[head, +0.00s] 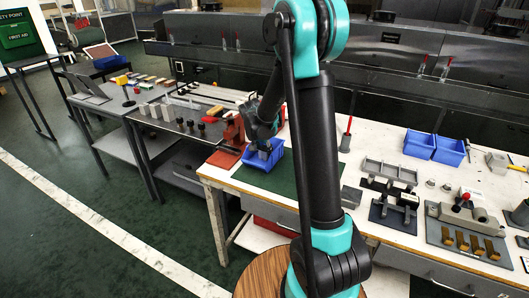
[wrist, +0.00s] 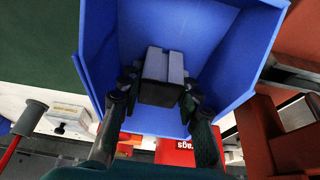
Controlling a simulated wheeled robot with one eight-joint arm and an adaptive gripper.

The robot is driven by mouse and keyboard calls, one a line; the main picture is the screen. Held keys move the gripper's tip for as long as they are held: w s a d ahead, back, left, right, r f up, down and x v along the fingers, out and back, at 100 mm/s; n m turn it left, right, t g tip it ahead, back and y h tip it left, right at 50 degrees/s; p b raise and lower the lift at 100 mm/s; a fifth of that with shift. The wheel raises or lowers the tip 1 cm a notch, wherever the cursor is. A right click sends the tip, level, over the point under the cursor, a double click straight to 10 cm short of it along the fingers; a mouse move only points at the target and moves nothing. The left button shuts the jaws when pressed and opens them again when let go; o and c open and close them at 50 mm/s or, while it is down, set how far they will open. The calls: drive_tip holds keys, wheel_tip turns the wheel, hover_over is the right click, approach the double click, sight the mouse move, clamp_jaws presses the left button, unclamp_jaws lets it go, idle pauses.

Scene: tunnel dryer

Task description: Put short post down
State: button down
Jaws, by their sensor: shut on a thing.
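My gripper (head: 263,138) points down over a blue bin (head: 273,160) on the white workbench in the head view. In the wrist view my gripper (wrist: 160,90) is shut on a short grey post (wrist: 165,66), with a finger on each side of it. The post is seen nearly end-on, with a pale grooved face and a dark near end. It is within the outline of the blue bin (wrist: 232,45). I cannot tell whether it touches the bin floor. My fingers hide part of the bin's near side.
A red vise (head: 232,133) stands left of the bin, and a green mat (head: 285,180) lies around it. A red-handled tool (head: 346,135) stands to the right. Two more blue bins (head: 433,147) and grey fixtures (head: 390,172) occupy the bench's right side.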

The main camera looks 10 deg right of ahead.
drive_tip(key=shift+f, duration=0.15)
drive_tip(key=c, duration=1.1)
unclamp_jaws()
drive_tip(key=shift+o, duration=0.2)
drive_tip(key=v, duration=1.2)
drive_tip(key=s+d+f+n+y, duration=0.1)
drive_tip(key=s+d+f+n, duration=0.1)
drive_tip(key=s, duration=0.7)
drive_tip(key=s+d+f+n+y, duration=0.1)
drive_tip(key=s+d+f+n, duration=0.1)
drive_tip(key=s, duration=0.7)
drive_tip(key=s+d+f+n, duration=0.2)
drive_tip(key=s+f, duration=0.3)
drive_tip(key=s, duration=0.4)
drive_tip(key=shift+d+n+t+y, duration=0.3)
drive_tip(key=shift+n+y, duration=0.1)
drive_tip(key=shift+n, duration=0.4)
drive_tip(key=shift+r, duration=0.1)
